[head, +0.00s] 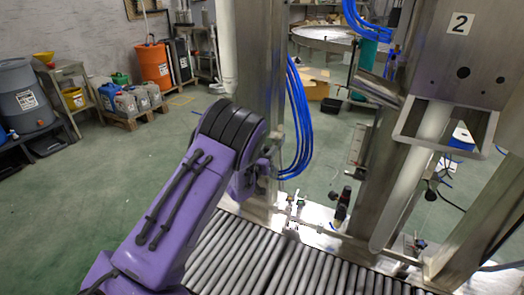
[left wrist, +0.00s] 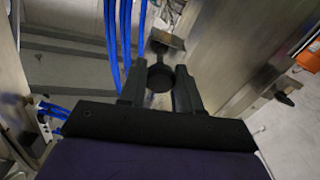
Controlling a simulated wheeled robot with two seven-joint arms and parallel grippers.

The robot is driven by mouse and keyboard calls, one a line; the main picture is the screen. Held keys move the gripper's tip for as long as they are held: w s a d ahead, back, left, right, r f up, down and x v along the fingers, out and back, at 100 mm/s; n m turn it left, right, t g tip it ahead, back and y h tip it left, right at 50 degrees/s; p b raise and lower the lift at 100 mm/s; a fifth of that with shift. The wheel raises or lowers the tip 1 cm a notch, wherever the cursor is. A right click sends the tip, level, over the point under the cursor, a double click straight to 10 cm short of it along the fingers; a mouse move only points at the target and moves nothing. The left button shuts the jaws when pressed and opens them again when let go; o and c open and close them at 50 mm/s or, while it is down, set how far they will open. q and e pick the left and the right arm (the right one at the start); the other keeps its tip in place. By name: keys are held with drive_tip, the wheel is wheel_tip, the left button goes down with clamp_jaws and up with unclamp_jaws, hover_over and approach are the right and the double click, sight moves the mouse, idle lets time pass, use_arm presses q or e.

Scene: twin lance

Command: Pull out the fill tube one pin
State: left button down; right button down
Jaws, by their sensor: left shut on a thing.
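My left gripper (left wrist: 159,84) has its two dark fingers on either side of a round black knob (left wrist: 160,76), which I take to be the pin's head, and is shut on it. The pin's shaft is hidden behind the knob. A metal bracket (left wrist: 166,40) shows just beyond it. In the head view my purple left arm reaches up to the left steel column (head: 258,60) and hides the fingertips and pin. A pale upright tube (head: 227,45), likely fill tube one, runs down behind my arm. My right gripper is not in view.
Blue hoses (head: 297,115) hang close to the right of my left wrist. A roller conveyor (head: 270,262) runs below. At the right stands a station marked 2 (head: 460,23) with a tilted white tube (head: 412,180). The green floor (head: 80,190) at left is clear.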

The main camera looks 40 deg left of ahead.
use_arm(q)
drive_tip(key=c, duration=0.9)
unclamp_jaws()
drive_tip(key=shift+s+f, duration=0.1)
drive_tip(key=shift+o, duration=0.6)
drive_tip(key=v, duration=1)
drive_tip(key=shift+s+b, duration=0.3)
drive_tip(key=shift+b, duration=0.1)
drive_tip(key=shift+d, duration=0.1)
drive_tip(key=s+d+f+n+g+p, duration=0.1)
drive_tip(key=s+d+f+g+p, duration=0.15)
drive_tip(key=s+f+g, duration=0.4)
drive_tip(key=s+d+f+n+g+p, duration=0.1)
drive_tip(key=s+d+f+g, duration=0.25)
drive_tip(key=s+f, duration=0.6)
drive_tip(key=s+d+f+g+p, duration=0.1)
drive_tip(key=s+d+f+g, duration=0.1)
drive_tip(key=s, duration=0.5)
drive_tip(key=s+d+f+g+p, duration=0.1)
drive_tip(key=s+d+f+g, duration=0.1)
drive_tip(key=s+d+f, duration=0.3)
drive_tip(key=s+d, duration=0.1)
drive_tip(key=s, duration=0.2)
drive_tip(key=shift+s+h+p, duration=0.25)
drive_tip(key=shift+h+p, duration=0.05)
drive_tip(key=shift+p, duration=0.05)
